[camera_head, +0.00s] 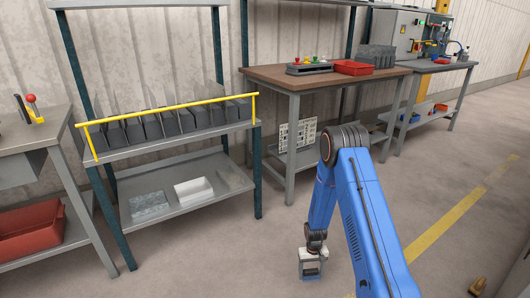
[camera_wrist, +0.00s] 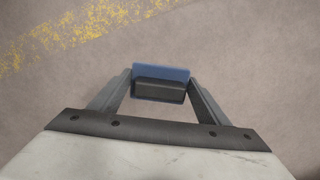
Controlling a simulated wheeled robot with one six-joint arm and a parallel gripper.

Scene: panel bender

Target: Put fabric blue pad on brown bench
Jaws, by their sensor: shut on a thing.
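My gripper (camera_wrist: 160,88) is shut on a small blue pad (camera_wrist: 161,72) with a dark grey block-like part on it; both fingers press its sides in the wrist view. In the head view my gripper (camera_head: 311,268) hangs low over the floor, in front of the benches, and the pad cannot be made out there. The brown bench (camera_head: 285,75) has a brown top and grey legs.
On the brown bench are a rack with coloured knobs (camera_head: 309,67), a red tray (camera_head: 353,68) and a dark grey bin (camera_head: 377,56). A shelf with a yellow rail (camera_head: 170,107) stands left. A grey bench (camera_head: 437,67) stands right. The brown top's front left is bare.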

